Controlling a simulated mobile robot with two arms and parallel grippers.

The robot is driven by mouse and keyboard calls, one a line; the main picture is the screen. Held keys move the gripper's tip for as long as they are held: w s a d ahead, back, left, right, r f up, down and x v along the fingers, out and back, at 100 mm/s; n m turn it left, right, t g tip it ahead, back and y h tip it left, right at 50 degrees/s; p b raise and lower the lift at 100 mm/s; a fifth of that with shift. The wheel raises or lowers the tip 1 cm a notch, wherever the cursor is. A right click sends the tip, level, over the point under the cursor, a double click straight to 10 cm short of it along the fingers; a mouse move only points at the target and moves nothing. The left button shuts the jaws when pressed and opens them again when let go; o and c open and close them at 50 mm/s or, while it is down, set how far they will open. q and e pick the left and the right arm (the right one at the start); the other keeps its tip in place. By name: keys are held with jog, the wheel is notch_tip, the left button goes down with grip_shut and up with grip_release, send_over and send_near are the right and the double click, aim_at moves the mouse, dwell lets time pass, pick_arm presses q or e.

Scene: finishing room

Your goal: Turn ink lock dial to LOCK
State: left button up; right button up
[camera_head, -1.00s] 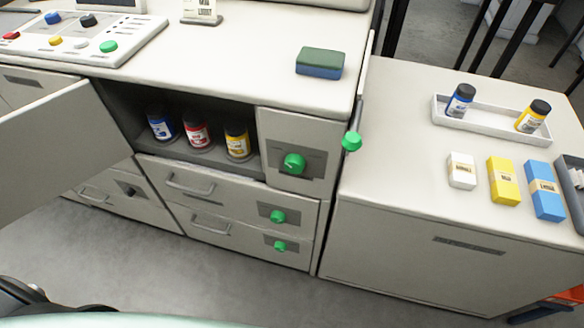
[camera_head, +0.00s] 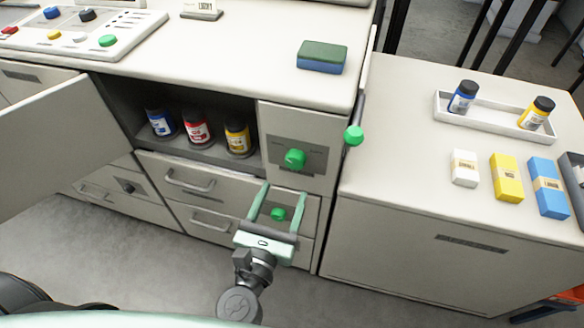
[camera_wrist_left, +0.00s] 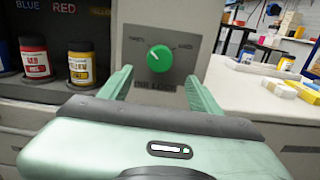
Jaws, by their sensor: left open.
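The ink lock dial is a green round knob (camera_head: 295,158) on a grey plate, on the cabinet front right of the open ink compartment. In the left wrist view the dial (camera_wrist_left: 160,58) sits between my fingers, beyond their tips, above a label reading INK LOCK. Its pointer mark seems to point up and left; the small position words are too blurred to read. My left gripper (camera_head: 285,190) is open and empty, just below the dial in the head view, apart from it. My right gripper is not in view.
The compartment holds blue, red and yellow ink bottles (camera_head: 198,128), with its door (camera_head: 60,135) swung open at left. A green-knobbed lever (camera_head: 354,135) stands right of the dial. A sponge (camera_head: 322,57) lies on the counter.

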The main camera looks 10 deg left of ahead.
aim_at(294, 164)
pick_arm(q)
jog(key=w+p, duration=0.1)
jog(key=w, duration=0.3)
jog(key=w+p, duration=0.1)
jog(key=w, duration=0.1)
jog(key=shift+w+d+r+p, duration=0.2)
jog(key=shift+w+r+p, duration=0.1)
jog(key=shift+w, duration=0.1)
jog(key=shift+w+f, duration=0.1)
jog(key=shift+w, duration=0.4)
jog(key=c, duration=1.4)
jog(key=shift+o, duration=0.2)
